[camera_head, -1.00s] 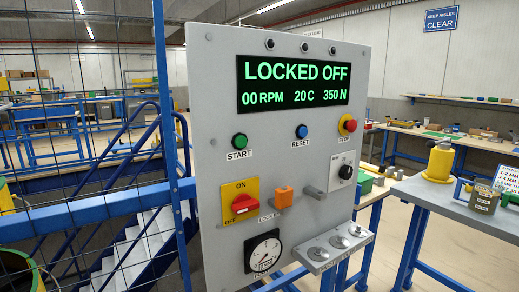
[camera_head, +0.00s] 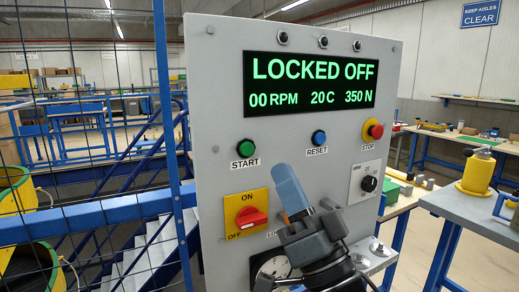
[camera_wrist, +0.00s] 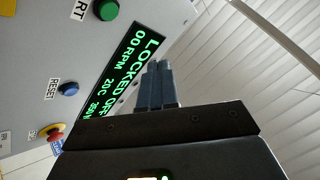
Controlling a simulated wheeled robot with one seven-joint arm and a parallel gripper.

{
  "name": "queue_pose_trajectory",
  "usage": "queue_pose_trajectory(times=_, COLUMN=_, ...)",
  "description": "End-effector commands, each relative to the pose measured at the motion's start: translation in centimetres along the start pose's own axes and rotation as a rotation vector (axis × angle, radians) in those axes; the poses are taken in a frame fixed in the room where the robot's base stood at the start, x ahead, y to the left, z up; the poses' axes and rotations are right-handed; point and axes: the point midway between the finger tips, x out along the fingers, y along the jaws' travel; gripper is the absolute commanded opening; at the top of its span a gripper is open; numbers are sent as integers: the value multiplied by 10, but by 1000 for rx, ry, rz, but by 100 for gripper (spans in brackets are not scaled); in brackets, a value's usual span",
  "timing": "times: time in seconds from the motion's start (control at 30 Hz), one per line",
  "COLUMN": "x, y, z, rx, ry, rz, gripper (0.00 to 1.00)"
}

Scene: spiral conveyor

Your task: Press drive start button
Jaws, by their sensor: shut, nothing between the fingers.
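The green start button (camera_head: 245,148) is on the upright grey control panel (camera_head: 218,60), above its START label. It also shows at the top left of the wrist view (camera_wrist: 106,9). The display (camera_head: 310,83) reads LOCKED OFF, 00 RPM, 20 C, 350 N. My gripper (camera_head: 279,170) is in front of the panel, below and right of the start button and apart from it, fingers pointing up. In the wrist view its blue fingers (camera_wrist: 157,84) are together with nothing between them. The orange lock block is hidden behind my gripper.
A blue reset button (camera_head: 319,138) and a red stop button (camera_head: 376,130) sit right of start. The red rotary switch (camera_head: 252,217) on its yellow plate is below start, near OFF. A blue mesh fence (camera_head: 166,110) stands left; a bench (camera_head: 447,203) stands right.

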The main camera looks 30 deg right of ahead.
Motion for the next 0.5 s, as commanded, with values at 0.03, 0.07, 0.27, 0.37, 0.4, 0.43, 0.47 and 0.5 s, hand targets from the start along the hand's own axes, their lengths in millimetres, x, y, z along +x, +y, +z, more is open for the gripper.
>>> queue_pose_trajectory(times=0.03, x=2, y=0, z=-1, rx=3, ry=4, rz=-4, gripper=0)
queue_pose_trajectory(times=0.07, x=3, y=-1, z=-1, rx=5, ry=5, rz=-5, gripper=0)
queue_pose_trajectory(times=0.27, x=4, y=-1, z=-1, rx=5, ry=6, rz=-5, gripper=0)
queue_pose_trajectory(times=0.37, x=4, y=-1, z=-1, rx=5, ry=5, rz=-5, gripper=0)
queue_pose_trajectory(times=0.4, x=4, y=0, z=-1, rx=5, ry=5, rz=-5, gripper=0)
queue_pose_trajectory(times=0.43, x=4, y=0, z=0, rx=5, ry=5, rz=-5, gripper=0)
queue_pose_trajectory(times=0.47, x=5, y=0, z=0, rx=4, ry=6, rz=-5, gripper=0)
queue_pose_trajectory(times=0.5, x=6, y=1, z=1, rx=4, ry=6, rz=-5, gripper=0)
